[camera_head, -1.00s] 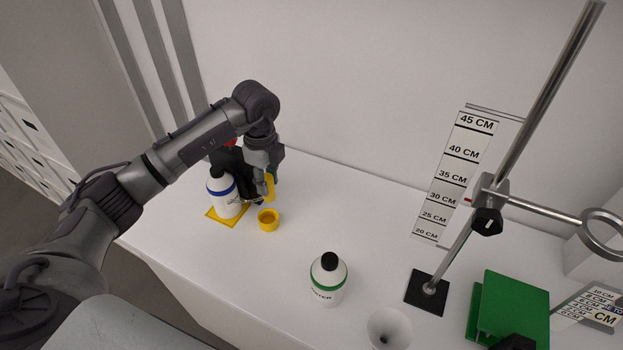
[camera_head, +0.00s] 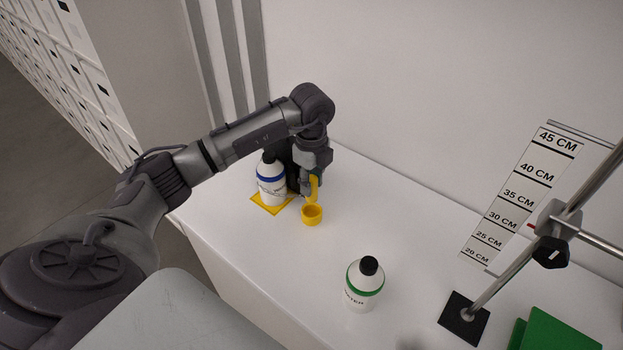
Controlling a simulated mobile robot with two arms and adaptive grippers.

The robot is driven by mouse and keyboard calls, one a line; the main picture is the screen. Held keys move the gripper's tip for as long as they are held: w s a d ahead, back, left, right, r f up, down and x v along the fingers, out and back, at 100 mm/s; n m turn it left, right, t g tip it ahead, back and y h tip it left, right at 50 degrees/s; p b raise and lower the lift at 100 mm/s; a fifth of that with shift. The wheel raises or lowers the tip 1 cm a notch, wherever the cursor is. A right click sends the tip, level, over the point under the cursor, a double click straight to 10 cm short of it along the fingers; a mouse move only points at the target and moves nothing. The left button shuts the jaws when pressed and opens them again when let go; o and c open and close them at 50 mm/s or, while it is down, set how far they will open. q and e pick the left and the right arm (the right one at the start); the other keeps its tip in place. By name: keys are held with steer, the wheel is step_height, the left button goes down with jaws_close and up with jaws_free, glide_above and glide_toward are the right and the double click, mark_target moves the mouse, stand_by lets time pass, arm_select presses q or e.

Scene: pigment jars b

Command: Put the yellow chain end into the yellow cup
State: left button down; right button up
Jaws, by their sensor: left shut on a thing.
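The yellow cup (camera_head: 312,215) stands upright on the white table. My left gripper (camera_head: 311,190) points down just above and behind the cup's rim. It is shut on a yellow piece (camera_head: 314,187), which looks like the yellow chain end; the rest of the chain is not clear. The lower end of the yellow piece is close to the cup's opening, and I cannot tell whether it is inside the rim. My right gripper is not in view.
A white bottle with a blue band (camera_head: 271,184) stands on a yellow mat (camera_head: 262,204) left of the cup. A green-banded bottle (camera_head: 363,285) stands to the front right. A metal stand (camera_head: 465,315), a scale board (camera_head: 520,200) and a green block (camera_head: 552,332) are farther right.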

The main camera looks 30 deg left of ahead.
mark_target(312, 201)
arm_select(q)
steer(key=shift+f+b, duration=0.85)
steer(key=shift+f, duration=0.7)
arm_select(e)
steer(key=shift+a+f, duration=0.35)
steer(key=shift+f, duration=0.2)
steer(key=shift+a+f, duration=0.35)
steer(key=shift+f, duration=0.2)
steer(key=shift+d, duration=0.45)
arm_select(q)
steer(key=shift+f+b, duration=0.3)
steer(key=shift+f, duration=0.35)
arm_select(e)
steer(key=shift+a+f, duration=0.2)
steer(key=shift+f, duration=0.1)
arm_select(q)
steer(key=shift+f+b, duration=0.95)
steer(key=shift+f, duration=0.5)
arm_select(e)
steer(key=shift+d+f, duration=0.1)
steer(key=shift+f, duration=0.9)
arm_select(q)
steer(key=c, duration=0.7)
jaws_free()
steer(key=shift+c, duration=0.2)
steer(key=shift+r, duration=0.15)
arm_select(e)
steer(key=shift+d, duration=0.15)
